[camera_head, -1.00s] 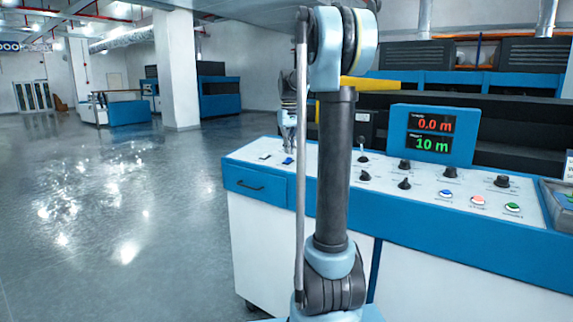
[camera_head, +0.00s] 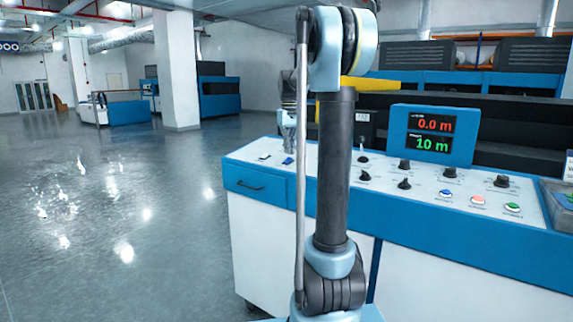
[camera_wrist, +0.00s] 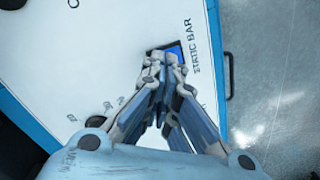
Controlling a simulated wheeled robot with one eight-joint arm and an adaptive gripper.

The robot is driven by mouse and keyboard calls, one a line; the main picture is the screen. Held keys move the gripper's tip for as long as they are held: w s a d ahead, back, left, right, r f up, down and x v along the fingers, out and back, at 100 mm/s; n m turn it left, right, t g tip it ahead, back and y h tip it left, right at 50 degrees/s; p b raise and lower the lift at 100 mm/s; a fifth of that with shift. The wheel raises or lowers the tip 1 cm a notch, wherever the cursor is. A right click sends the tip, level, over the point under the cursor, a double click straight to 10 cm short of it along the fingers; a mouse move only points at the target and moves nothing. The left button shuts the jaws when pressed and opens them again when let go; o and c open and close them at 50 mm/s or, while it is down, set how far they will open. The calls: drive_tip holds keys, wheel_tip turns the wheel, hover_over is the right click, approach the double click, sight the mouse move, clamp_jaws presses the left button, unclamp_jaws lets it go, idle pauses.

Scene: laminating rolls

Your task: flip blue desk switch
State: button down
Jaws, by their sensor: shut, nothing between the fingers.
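The blue desk switch (camera_head: 288,161) sits near the left end of the white console top. In the wrist view, part of the blue switch (camera_wrist: 177,52) shows in a dark frame beside the printed words STATIC BAR. My gripper (camera_wrist: 166,58) is shut and empty, with its fingertips over the switch and hiding part of it. Whether the tips touch it I cannot tell. In the head view my gripper (camera_head: 290,146) points down just above the switch, partly behind my arm.
A white switch (camera_head: 265,156) lies left of the blue one. Knobs, coloured buttons (camera_head: 478,200) and a blue display box (camera_head: 434,134) stand to the right. A drawer (camera_head: 255,185) is in the console front. Open floor (camera_head: 110,220) lies to the left.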

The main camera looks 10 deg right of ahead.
drive_tip(key=shift+f, duration=1)
idle(0.8)
drive_tip(key=shift+r, duration=3.5)
